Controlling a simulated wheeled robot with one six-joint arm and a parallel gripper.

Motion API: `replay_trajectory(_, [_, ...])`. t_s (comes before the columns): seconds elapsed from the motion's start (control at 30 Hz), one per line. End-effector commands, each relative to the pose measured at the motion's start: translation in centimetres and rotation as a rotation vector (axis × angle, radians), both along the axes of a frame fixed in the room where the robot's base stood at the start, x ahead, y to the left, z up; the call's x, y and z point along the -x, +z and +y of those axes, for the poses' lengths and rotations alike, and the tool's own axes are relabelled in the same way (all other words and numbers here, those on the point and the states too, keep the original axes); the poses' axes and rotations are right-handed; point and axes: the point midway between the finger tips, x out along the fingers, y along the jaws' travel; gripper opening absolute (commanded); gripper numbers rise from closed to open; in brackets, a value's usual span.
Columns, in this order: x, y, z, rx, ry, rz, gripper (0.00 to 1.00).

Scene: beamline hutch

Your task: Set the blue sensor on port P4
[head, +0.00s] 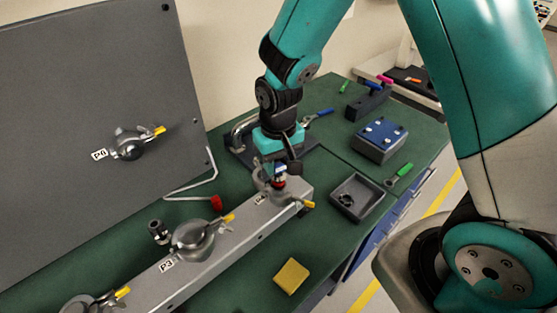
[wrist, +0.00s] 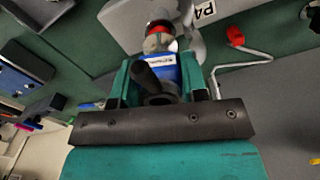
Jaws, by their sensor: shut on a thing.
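My gripper (head: 279,171) is shut on the blue sensor (wrist: 168,72), which has a white label and shows between the fingers in the wrist view. In the head view only a small blue and red part of it (head: 280,169) shows under my gripper. Port P4 (head: 265,181) is a grey fitting at the far end of the grey rail, with a yellow lever. The sensor's lower end is right at this port. I cannot tell whether it touches or sits in it. The P4 label also shows in the wrist view (wrist: 205,10).
Port P3 (head: 193,240) is nearer on the rail (head: 235,238). P6 (head: 130,143) is on the upright grey panel. A bent rod with a red end (head: 215,202) stands left of P4. A grey tray (head: 352,198), a yellow block (head: 291,276) and a blue-topped box (head: 380,139) lie right.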

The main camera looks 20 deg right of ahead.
Motion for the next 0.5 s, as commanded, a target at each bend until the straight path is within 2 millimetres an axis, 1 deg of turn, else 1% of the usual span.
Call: replay_trajectory(0.5, [-0.01,-0.78,0.0,0.0,0.0,0.0,0.12])
